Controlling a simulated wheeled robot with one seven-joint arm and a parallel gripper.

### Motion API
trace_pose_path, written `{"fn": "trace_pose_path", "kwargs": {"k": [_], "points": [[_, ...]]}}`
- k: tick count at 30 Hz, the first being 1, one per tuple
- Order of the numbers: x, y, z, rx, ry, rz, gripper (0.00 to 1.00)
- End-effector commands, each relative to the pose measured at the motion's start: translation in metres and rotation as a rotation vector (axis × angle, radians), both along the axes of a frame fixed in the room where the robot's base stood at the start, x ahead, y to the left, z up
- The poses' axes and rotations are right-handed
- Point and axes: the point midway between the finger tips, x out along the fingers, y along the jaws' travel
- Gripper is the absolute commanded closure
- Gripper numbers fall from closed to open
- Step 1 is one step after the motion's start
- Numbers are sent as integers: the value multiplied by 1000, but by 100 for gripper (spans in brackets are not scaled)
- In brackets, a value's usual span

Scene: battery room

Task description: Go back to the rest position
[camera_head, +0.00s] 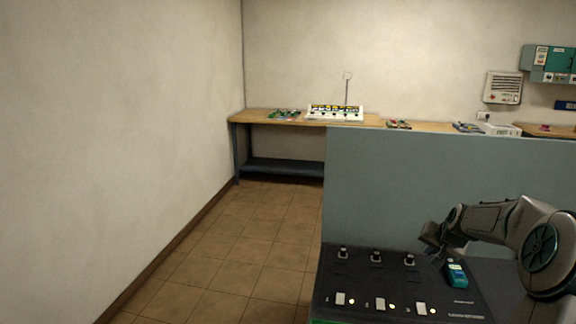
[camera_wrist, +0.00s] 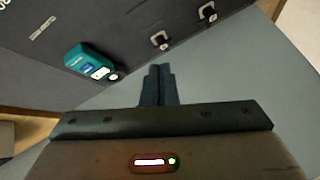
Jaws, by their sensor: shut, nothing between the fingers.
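My gripper (camera_head: 434,243) is at the lower right in the head view, above the right part of a black control panel (camera_head: 335,277). In the wrist view my gripper (camera_wrist: 158,70) shows its two dark fingers together, with nothing held. A teal device (camera_head: 456,274) lies on the panel just right of and below my gripper. It also shows in the wrist view (camera_wrist: 88,60), left of the fingers and apart from them.
The panel has a row of knobs (camera_head: 376,256) and white switches (camera_head: 381,304) with lights. A grey-blue partition (camera_head: 430,180) stands behind it. A wooden workbench (camera_head: 260,117) holds a white tester (camera_head: 335,113) at the far wall. Tiled floor (camera_head: 235,240) on the left is clear.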

Motion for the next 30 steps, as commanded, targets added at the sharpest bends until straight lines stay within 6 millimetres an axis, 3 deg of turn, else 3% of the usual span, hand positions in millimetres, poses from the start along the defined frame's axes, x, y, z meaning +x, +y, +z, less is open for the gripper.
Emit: {"fn": "trace_pose_path", "kwargs": {"k": [1, 3, 8, 12, 21, 27, 30], "points": [[-8, 29, 9, -34, 33, 49, 100], [-22, 61, 16, -71, 79, 104, 100], [-65, 123, 34, -148, 168, 208, 100], [-110, 168, 47, -203, 231, 288, 100], [-224, 237, 62, -267, 317, 429, 100], [-299, 263, 57, -265, 348, 519, 100], [-325, 270, 51, -256, 356, 555, 100]]}}
